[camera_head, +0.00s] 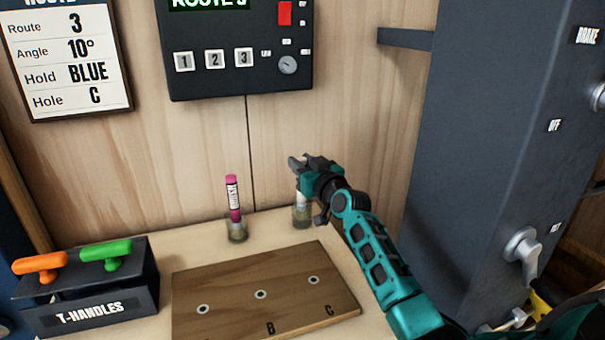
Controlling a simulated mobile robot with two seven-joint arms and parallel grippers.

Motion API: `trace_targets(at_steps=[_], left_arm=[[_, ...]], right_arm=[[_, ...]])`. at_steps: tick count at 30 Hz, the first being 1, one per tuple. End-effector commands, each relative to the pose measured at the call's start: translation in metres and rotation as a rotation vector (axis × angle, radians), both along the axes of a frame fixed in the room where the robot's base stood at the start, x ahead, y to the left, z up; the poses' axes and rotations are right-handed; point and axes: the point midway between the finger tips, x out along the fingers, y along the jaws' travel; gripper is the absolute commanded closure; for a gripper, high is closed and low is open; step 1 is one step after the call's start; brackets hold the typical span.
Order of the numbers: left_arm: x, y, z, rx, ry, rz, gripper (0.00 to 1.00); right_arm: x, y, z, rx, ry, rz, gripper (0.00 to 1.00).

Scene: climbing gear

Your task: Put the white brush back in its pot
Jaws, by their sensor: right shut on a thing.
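My right gripper (306,166) is shut on the white brush (301,199), high on it and above the back of the shelf. Only a short pale length of the brush shows below the gripper; its upper part is hidden. A small clear pot (302,218) stands directly under it, and the brush's lower end appears to be within the pot's mouth. How deep it sits, I cannot tell. My left gripper is not in view.
A pink brush (233,198) stands in another pot (237,233) to the left. A wooden board (235,310) with holes lies in front. A T-handles box (90,308) holds orange and green handles. A dark column (470,160) stands close on the right.

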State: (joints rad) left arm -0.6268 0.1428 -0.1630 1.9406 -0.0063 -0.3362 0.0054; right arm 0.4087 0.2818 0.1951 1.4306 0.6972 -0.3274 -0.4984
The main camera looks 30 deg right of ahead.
Motion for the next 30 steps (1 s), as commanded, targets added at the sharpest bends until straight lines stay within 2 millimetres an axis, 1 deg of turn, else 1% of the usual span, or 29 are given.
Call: trace_targets(at_steps=[1, 3, 11, 14, 15, 21, 23, 30], left_arm=[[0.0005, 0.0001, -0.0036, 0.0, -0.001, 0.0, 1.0], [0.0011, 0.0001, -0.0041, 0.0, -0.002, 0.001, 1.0], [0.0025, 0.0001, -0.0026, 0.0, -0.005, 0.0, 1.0], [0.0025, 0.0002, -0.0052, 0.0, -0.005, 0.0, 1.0], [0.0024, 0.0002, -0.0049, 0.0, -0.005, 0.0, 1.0], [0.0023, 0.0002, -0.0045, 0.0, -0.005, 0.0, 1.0], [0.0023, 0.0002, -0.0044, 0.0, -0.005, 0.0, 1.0], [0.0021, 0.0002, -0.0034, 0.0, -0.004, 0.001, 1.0]], right_arm=[[-0.0001, -0.0005, -0.0095, -0.001, 0.002, 0.0, 1.0], [-0.0002, -0.0007, -0.0141, -0.001, 0.0, -0.001, 1.0], [-0.0001, -0.0003, -0.0145, 0.0, -0.002, -0.001, 1.0], [-0.0001, -0.0002, -0.0173, 0.0, -0.001, -0.001, 1.0], [0.0, -0.0001, -0.017, 0.0, -0.001, -0.001, 0.68], [0.0, -0.0001, -0.0165, 0.0, -0.001, -0.001, 0.49], [0.0, -0.0001, -0.0165, 0.0, -0.001, -0.001, 0.44], [-0.0001, -0.0001, -0.0152, 0.001, -0.001, -0.001, 0.44]])
